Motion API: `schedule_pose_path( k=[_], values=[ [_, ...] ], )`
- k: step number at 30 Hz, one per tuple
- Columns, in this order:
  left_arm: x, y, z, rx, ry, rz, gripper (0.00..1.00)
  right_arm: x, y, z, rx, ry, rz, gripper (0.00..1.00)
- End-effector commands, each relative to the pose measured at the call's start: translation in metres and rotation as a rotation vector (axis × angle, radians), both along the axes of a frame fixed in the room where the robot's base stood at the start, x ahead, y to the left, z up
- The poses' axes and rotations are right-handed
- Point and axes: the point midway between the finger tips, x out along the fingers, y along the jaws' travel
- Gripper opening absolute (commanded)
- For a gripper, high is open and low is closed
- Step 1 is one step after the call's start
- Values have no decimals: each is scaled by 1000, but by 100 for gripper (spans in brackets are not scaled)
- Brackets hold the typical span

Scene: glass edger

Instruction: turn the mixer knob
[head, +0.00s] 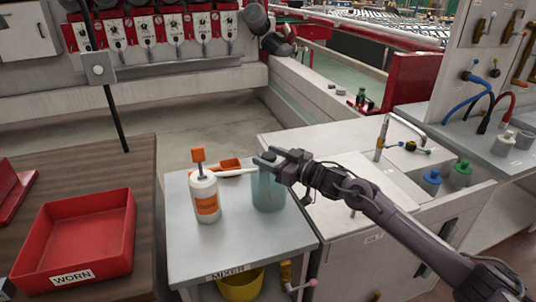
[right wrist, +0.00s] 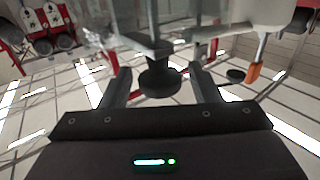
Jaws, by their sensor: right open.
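The mixer is a clear bluish jar (head: 267,192) on a small grey table (head: 225,238) whose front edge is labelled MIXER. Its dark knob (head: 268,156) sits on top of the jar. My right gripper (head: 274,160) reaches in from the right at the height of the knob. In the right wrist view the round black knob (right wrist: 160,78) stands between the two open fingers, with a gap visible on each side. The fingers do not appear to touch it. My left gripper is in neither view.
A white bottle (head: 204,196) with an orange cap and label stands left of the jar. A red WORN bin (head: 80,238) is on the brown bench (head: 140,165). A sink counter (head: 345,215) with a tap (head: 382,137) adjoins on the right.

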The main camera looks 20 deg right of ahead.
Motion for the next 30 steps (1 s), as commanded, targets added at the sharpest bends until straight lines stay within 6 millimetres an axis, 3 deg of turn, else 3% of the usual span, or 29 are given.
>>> schedule_pose_path(
  k=[10,20,30],
  values=[
    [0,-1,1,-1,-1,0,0,4,3,0,-1,-1,0,56],
    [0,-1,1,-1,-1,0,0,4,3,0,-1,-1,0,15],
    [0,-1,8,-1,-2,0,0,3,4,1,1,1,-58,15]
  ],
)
